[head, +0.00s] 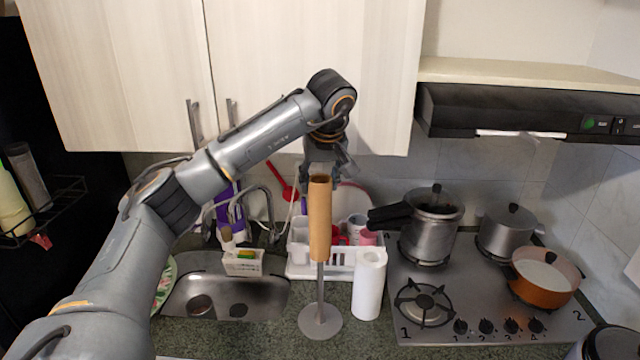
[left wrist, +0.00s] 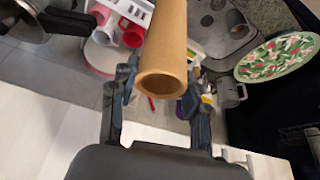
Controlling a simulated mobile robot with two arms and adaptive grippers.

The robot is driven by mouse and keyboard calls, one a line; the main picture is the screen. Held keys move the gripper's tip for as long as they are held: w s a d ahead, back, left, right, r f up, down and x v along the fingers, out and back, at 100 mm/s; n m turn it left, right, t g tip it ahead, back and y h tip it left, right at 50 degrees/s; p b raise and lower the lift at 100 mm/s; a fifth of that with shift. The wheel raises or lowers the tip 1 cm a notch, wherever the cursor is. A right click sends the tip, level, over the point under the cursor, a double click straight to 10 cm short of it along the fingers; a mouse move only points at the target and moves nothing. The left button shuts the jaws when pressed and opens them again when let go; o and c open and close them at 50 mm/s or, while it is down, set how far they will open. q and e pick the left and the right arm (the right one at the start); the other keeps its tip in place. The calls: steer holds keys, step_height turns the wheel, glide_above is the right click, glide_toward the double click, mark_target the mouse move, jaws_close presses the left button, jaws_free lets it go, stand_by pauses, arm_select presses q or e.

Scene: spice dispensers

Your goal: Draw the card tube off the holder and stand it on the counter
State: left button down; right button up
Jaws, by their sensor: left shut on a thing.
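The brown card tube (head: 320,218) is upright in the head view, raised along the grey rod of the holder. The holder's round base (head: 320,321) stands on the counter (head: 260,336), and its rod (head: 320,285) shows below the tube's lower end. Whether the rod still reaches inside the tube is hidden. My left gripper (head: 322,172) is shut on the tube near its top. In the left wrist view the tube (left wrist: 165,50) sits between the two fingers of my left gripper (left wrist: 160,95), its open end facing the camera. My right gripper is not in view.
A white paper roll (head: 369,284) stands right of the holder. A white dish rack (head: 345,262) is behind, a sink (head: 225,297) to the left. The stove (head: 480,300) with pots is to the right. Some counter is bare in front of the sink.

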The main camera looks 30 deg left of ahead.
arm_select(q)
steer(key=shift+r, duration=1.15)
step_height(320, 180, up, 4)
stand_by(0.8)
stand_by(0.3)
